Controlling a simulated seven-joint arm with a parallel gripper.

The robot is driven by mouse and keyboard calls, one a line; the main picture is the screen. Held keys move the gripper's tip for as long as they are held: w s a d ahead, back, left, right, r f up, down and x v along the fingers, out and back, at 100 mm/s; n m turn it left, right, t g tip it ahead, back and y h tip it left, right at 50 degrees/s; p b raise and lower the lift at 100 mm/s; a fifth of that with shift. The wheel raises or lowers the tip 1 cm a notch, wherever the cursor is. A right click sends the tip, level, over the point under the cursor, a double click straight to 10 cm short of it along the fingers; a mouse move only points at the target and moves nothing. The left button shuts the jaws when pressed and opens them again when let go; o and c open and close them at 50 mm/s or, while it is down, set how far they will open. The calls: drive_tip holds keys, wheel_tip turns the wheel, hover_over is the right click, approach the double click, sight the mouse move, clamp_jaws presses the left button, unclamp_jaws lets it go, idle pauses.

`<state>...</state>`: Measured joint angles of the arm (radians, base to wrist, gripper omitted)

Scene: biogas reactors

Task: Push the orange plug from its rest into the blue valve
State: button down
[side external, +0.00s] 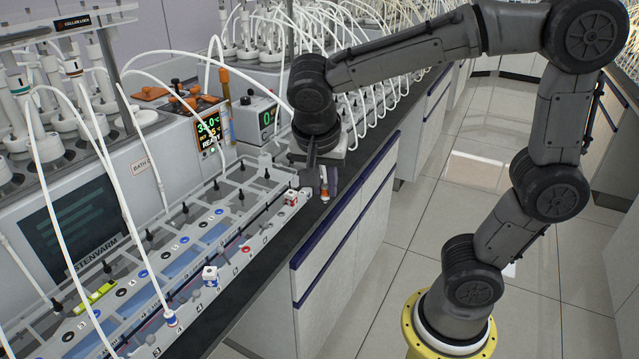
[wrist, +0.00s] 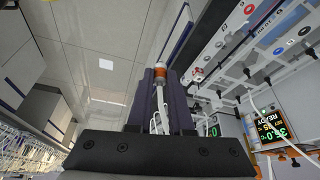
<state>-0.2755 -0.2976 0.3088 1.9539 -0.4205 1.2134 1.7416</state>
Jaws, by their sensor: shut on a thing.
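My gripper (side external: 326,180) is shut on the orange plug (side external: 325,192), over the dark front strip of the bench, to the right of the rack. In the wrist view the plug (wrist: 160,73) shows as an orange band with a pale tip between the dark fingers, and its white tube runs back between them. A white block with blue marks (side external: 210,272), apparently the blue valve, sits on the front rail of the rack, well to the left of and nearer the camera than my gripper. The plug is apart from it. The plug's rest cannot be made out.
A white block with red marks (side external: 291,198) sits on the same rail close to my gripper; it also shows in the wrist view (wrist: 197,74). A blue-banded plug (side external: 171,319) on a white tube stands at the near end. White tubes arch over the clear rack (side external: 150,262). The aisle floor is clear.

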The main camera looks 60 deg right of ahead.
sight(324, 187)
drive_tip(key=shift+r, duration=0.55)
drive_tip(key=shift+r, duration=0.35)
drive_tip(key=shift+r, duration=0.3)
drive_tip(key=shift+r, duration=0.3)
drive_tip(key=shift+r, duration=0.1)
drive_tip(key=shift+r, duration=0.65)
